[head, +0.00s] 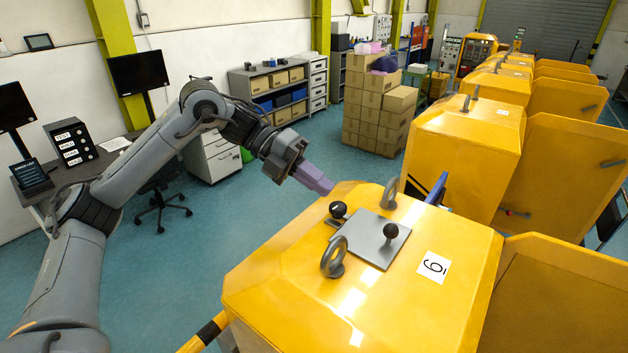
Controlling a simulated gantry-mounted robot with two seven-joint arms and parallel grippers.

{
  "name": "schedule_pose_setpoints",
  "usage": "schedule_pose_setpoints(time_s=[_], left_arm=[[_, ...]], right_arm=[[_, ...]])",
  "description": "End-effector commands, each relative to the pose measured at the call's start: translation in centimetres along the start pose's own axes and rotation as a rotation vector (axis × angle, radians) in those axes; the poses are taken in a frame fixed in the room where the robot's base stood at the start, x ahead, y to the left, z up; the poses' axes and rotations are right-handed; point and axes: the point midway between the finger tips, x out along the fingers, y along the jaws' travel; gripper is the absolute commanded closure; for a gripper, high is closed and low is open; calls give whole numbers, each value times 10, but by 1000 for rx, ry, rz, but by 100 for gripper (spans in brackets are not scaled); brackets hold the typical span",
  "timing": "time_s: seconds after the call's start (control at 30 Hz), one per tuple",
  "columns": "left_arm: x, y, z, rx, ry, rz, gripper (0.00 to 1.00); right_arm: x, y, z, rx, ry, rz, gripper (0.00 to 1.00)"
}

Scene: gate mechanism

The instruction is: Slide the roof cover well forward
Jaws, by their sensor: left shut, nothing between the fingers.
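The roof cover (367,243) is a flat grey plate lying on top of the nearest yellow cabinet (290,270). A black ball knob (391,231) stands up from the plate near its right side. A second black knob (338,209) stands at the plate's far left edge; what it is fixed to is hard to tell. My left gripper (324,186) has purple fingers and is shut and empty. It is beyond the far left edge of the cabinet top, apart from the plate and both knobs. My right gripper is not in view.
Two grey lifting eyes (333,257) stand on the roof beside the plate, the other being the far eye (389,193). A white label (433,267) lies to the right. Open yellow doors (565,295) and more cabinets (466,150) stand to the right and behind.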

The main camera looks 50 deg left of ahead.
Motion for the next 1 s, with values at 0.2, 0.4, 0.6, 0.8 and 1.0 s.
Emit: schedule_pose_setpoints(time_s=[0.2,0.4,0.6,0.8,1.0], left_arm=[[42,0,-1,0,4,2,100],[75,-3,-1,0,4,-1,100],[97,-10,0,-1,3,0,100],[108,-12,0,0,1,-1,100],[110,-11,0,0,0,0,100]], right_arm=[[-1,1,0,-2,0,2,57],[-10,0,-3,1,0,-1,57],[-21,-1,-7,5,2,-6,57],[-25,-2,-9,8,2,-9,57],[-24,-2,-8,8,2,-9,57]])
